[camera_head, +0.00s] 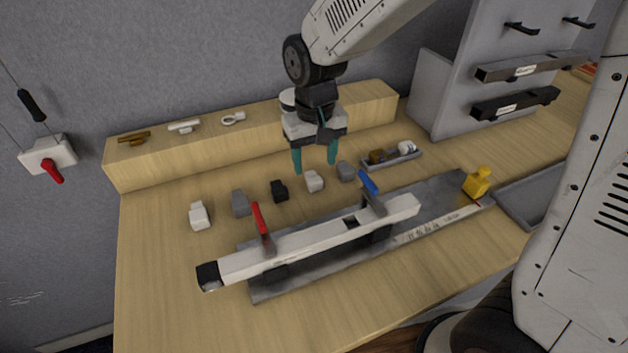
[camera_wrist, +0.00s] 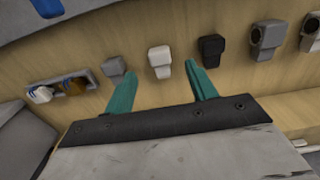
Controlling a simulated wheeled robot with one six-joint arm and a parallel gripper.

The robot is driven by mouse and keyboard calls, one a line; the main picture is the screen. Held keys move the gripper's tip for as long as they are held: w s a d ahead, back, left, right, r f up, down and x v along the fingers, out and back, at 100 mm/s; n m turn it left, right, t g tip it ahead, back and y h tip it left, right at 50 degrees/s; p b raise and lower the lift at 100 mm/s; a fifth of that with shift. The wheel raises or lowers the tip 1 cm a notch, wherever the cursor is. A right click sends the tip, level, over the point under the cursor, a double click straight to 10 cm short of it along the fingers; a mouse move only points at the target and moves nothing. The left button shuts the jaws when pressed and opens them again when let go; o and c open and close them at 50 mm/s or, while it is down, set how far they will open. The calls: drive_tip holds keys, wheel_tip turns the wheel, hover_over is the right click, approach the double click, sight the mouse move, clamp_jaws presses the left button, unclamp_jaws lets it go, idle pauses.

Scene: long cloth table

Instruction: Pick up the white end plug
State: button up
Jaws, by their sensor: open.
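Two pale pieces stand in the row of small blocks on the table, and I cannot tell from looks alone which is the end plug. One white plug (camera_head: 313,181) lies below my gripper (camera_head: 315,167); in the wrist view this white plug (camera_wrist: 160,58) shows between and beyond the green fingertips (camera_wrist: 160,76). The other white piece (camera_head: 199,216) is at the row's left end, and shows at the right edge of the wrist view (camera_wrist: 311,34). My gripper is open, empty and above the row, its fingers pointing down.
A black block (camera_head: 279,191) and a grey block (camera_head: 345,171) flank the near plug. Another grey block (camera_head: 240,204) stands further left. A long white rail (camera_head: 320,240) with red (camera_head: 260,220) and blue (camera_head: 368,183) clamp handles lies in front. A small tray (camera_head: 410,161) sits right.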

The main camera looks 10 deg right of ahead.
sight(314, 178)
wheel_tip(314, 178, down, 5)
drive_tip(key=shift+w+f, duration=0.15)
drive_tip(key=shift+f, duration=0.05)
drive_tip(key=c, duration=1.1)
drive_tip(key=shift+o, duration=0.2)
drive_tip(key=shift+r, duration=0.1)
